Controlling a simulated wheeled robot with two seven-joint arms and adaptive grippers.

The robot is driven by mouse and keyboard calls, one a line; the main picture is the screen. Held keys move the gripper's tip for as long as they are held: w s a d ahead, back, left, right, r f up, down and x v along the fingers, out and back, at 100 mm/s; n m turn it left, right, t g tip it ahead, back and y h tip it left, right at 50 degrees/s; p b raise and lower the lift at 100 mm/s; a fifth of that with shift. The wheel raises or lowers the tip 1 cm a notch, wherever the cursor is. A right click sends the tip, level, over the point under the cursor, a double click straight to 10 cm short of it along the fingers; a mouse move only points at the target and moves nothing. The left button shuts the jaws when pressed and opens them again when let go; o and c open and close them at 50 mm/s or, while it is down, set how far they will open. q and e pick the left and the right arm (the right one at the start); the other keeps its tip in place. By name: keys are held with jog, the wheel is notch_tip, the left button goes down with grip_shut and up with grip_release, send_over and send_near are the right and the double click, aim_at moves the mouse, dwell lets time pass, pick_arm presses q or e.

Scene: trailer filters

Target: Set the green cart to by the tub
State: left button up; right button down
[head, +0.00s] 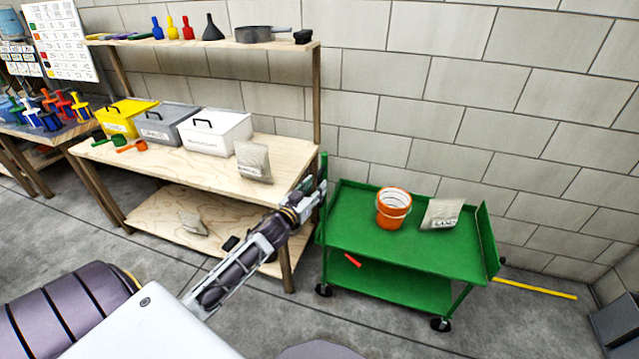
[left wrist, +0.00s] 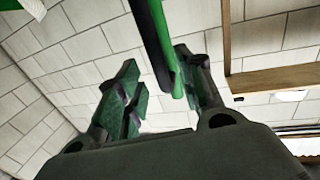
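The green cart (head: 400,242) stands on the floor by the block wall, right of the wooden bench. Its upright handle (head: 323,175) is at its left end. My left gripper (head: 316,193) is at this handle. In the left wrist view, the green handle bar (left wrist: 158,45) passes between the spread fingers of my left gripper (left wrist: 160,95), close to the right finger, with a gap to the left one. No thing is clearly recognisable as the tub. My right gripper is out of view.
An orange bucket (head: 393,208) and a bag (head: 441,213) sit on the cart's top; a red item (head: 352,260) is on its lower shelf. A yellow floor line (head: 537,289) and a dark container (head: 617,325) are at right. The bench (head: 200,165) is close left.

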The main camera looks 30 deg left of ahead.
aim_at(318, 184)
pick_arm(q)
jog(key=shift+w, duration=1.7)
grip_shut()
